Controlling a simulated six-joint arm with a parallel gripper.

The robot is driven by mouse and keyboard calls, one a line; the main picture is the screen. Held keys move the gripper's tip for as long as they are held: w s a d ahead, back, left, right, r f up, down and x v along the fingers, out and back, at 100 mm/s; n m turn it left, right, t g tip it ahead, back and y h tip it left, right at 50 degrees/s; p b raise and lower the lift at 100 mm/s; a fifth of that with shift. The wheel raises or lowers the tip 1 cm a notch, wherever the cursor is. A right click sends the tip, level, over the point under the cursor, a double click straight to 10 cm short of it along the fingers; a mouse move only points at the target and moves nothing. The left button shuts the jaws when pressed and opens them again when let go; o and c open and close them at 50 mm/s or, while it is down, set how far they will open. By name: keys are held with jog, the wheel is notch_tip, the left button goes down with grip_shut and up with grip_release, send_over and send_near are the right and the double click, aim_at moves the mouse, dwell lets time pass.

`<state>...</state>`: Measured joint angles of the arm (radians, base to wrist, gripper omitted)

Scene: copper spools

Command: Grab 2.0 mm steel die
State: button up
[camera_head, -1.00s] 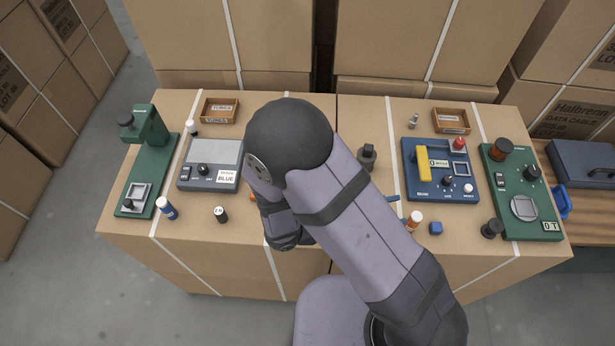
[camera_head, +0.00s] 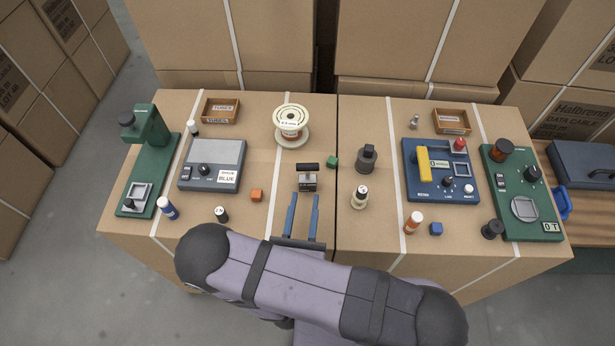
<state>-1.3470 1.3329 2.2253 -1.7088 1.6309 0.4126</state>
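My gripper (camera_head: 302,198) shows at the centre front with its two blue fingers apart and nothing between them. It points toward the back of the boxes. A small stand with a black bar on top (camera_head: 307,169) and a pale label is just beyond the fingertips. I cannot tell which thing is the 2.0 mm steel die. A small dark cylinder (camera_head: 221,214) with a pale marked top stands to the left of the gripper. A black cylinder with a pale marked top on a cream base (camera_head: 359,198) stands to the right. Their marks are too small to read surely.
A cream spool (camera_head: 291,121) stands at the back centre. An orange cube (camera_head: 256,195) and a green cube (camera_head: 332,162) lie nearby. A grey scale (camera_head: 212,158) and a green press (camera_head: 147,160) are left; a blue device (camera_head: 440,170) and a green device (camera_head: 522,195) are right.

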aim_at(307, 176)
jog(key=shift+w, duration=0.4)
jog(key=w, duration=0.1)
jog(key=w+p, duration=0.2)
jog(key=w, duration=0.1)
jog(key=shift+r, duration=0.3)
jog(key=shift+w+p, duration=0.35)
jog(key=shift+w, duration=0.3)
grip_shut()
dwell(0.7)
